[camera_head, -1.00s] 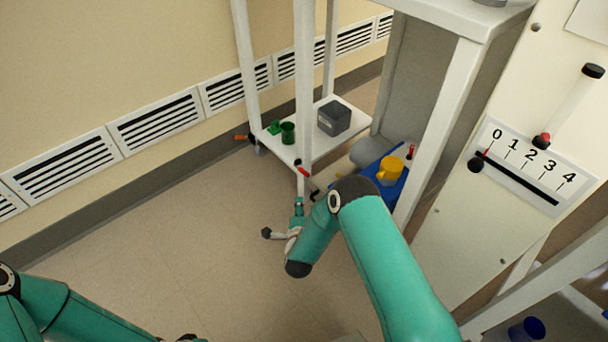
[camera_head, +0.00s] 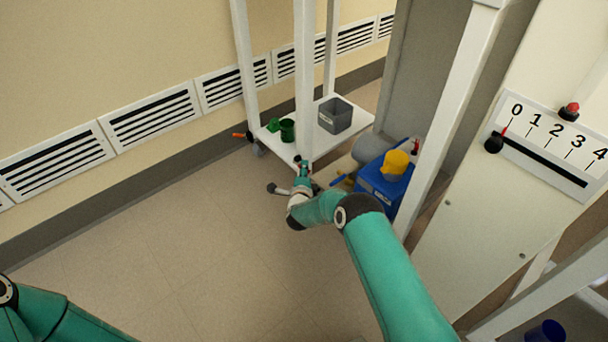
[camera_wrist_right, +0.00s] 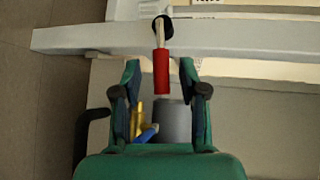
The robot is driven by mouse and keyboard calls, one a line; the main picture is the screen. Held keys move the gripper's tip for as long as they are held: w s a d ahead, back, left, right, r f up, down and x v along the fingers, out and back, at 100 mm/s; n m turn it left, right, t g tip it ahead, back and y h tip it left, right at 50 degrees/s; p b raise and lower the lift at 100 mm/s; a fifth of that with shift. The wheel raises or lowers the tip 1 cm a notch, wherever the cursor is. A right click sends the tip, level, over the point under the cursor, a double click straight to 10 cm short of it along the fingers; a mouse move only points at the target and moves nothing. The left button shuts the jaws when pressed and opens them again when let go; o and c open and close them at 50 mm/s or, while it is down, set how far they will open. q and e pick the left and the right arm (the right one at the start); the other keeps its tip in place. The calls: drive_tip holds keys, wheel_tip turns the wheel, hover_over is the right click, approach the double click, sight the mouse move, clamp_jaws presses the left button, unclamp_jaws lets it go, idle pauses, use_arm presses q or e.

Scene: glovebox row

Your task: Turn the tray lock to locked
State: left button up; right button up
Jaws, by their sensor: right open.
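The tray lock's red handle (camera_wrist_right: 161,72) shows in the right wrist view, hanging from a dark pivot on a white rail (camera_wrist_right: 230,38). It points straight down the picture, across the rail. My right gripper (camera_wrist_right: 160,66) is open, with one finger on each side of the red handle; I cannot tell whether either touches it. In the head view my right gripper (camera_head: 301,168) is at the near corner of the low white shelf (camera_head: 330,140) and hides most of the handle. My left gripper is out of view; only part of that arm shows at lower left.
A grey bin (camera_head: 336,116) and a green cup (camera_head: 287,130) stand on the low shelf. A blue box (camera_head: 378,188) with a yellow mug (camera_head: 396,162) is right of my right gripper. A numbered slider panel (camera_head: 548,145) is at right. The floor at left is clear.

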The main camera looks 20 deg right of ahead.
drive_tip(key=shift+b+x, duration=0.3)
drive_tip(key=shift+x, duration=0.6)
clamp_jaws()
